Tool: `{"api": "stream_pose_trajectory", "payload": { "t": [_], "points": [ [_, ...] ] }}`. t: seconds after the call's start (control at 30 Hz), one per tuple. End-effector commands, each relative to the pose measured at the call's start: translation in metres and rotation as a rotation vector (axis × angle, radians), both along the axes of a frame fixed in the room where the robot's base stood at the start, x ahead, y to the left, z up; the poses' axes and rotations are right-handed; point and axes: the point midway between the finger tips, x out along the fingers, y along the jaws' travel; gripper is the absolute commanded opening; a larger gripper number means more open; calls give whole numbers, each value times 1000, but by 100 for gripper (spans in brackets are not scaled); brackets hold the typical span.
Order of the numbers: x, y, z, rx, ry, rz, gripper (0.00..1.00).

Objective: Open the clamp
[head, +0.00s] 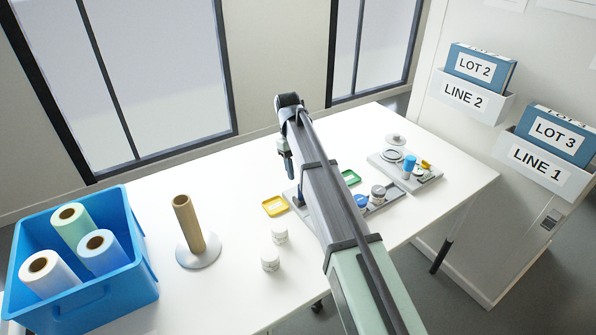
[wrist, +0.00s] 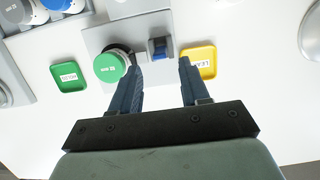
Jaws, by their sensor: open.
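In the wrist view a grey base plate (wrist: 118,32) carries a round green-capped part (wrist: 110,66) and a small blue piece with a dark slot (wrist: 160,48). The blue piece appears to be the clamp, though its exact state cannot be told. My gripper (wrist: 161,63) is open and empty, its two dark fingers spread to either side of the blue piece's position. The left finger overlaps the edge of the green cap in the picture; contact cannot be told. In the head view my gripper (head: 288,174) points down over the table, and my arm hides most of the plate.
A green pad (wrist: 69,77) and a yellow pad (wrist: 198,63) flank the plate. Two white jars (head: 270,261) (head: 279,234), a brown post (head: 188,228) and a blue crate (head: 120,285) of rolls stand left. A grey station (head: 430,181) with a clear dome stands right.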

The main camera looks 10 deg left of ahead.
Motion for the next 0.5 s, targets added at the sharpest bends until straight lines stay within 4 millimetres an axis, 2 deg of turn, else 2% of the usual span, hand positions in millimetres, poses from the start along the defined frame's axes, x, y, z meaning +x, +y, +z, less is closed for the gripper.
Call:
{"api": "stream_pose_trajectory", "payload": {
  "t": [0.13, 0.4, 0.5],
  "points": [
    [-4, -3, 12, 30, -31, 0, 46],
    [-12, -12, 58, 158, -158, -1, 46],
    [-13, -13, 64, 178, -180, 0, 46]
  ]
}}
